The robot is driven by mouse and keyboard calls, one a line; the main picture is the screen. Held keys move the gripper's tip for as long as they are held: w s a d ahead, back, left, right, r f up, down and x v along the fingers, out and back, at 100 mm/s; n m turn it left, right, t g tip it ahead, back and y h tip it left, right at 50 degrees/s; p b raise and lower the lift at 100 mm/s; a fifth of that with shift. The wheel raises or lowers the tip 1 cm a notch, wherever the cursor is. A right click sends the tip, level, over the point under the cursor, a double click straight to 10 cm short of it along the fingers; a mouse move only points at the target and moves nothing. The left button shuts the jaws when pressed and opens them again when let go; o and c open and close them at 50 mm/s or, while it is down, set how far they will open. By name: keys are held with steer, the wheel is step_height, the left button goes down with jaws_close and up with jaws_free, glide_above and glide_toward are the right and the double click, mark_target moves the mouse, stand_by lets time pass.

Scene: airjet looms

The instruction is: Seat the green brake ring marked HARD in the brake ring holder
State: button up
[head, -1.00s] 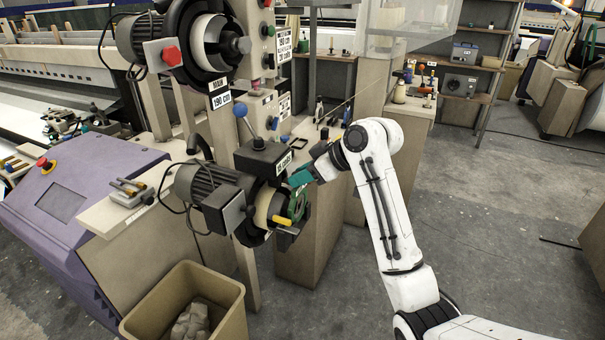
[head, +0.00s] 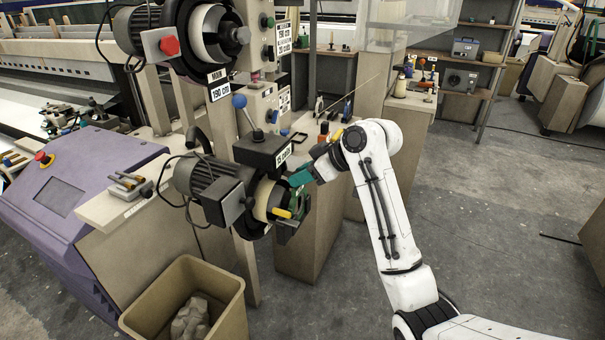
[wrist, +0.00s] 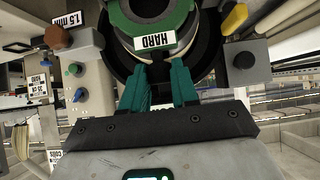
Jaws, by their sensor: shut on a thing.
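The green brake ring (wrist: 165,32) bears a white HARD label and shows at the top of the wrist view, in front of a dark round housing on the feeder. In the head view the ring (head: 296,206) is a green patch at the front of the lower feeder unit. My gripper (wrist: 160,72) has teal fingers, shut on the ring's lower edge by the label; it also shows in the head view (head: 296,180). The ring lies close against the feeder's front; I cannot tell whether it is fully in the holder, whose seat is mostly hidden behind it.
A yellow knob (wrist: 235,18) and a grey block with a black knob (wrist: 245,60) stand right of the ring. A second feeder (head: 205,35) hangs above. A beige bin (head: 190,290) stands below left. The grey floor at right is clear.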

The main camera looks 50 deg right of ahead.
steer(key=shift+f, duration=0.25)
steer(key=o, duration=1)
steer(key=shift+r, duration=0.1)
steer(key=b+v, duration=0.1)
steer(key=v, duration=0.9)
steer(key=shift+s+d+r, duration=0.15)
steer(key=shift+s+r, duration=0.05)
steer(key=shift+s, duration=0.1)
steer(key=s+a+f+m+g, duration=0.25)
steer(key=a+f, duration=0.45)
steer(key=f, duration=0.4)
steer(key=s+a+f+m+g, duration=0.1)
steer(key=s+a+f, duration=0.2)
steer(key=a+f, duration=0.6)
steer(key=s+a+f+g+h, duration=0.1)
steer(key=s+f, duration=0.3)
steer(key=s, duration=0.3)
steer(key=s+a+f+g+h, duration=0.1)
steer(key=s+a+f+g, duration=0.1)
steer(key=s+f, duration=0.3)
steer(key=s+a+f+m+g+h, duration=0.1)
steer(key=s+f, duration=0.3)
steer(key=s, duration=0.5)
steer(key=shift+s+a+f+g+h, duration=0.2)
steer(key=shift+g+h, duration=0.1)
steer(key=shift+g, duration=0.25)
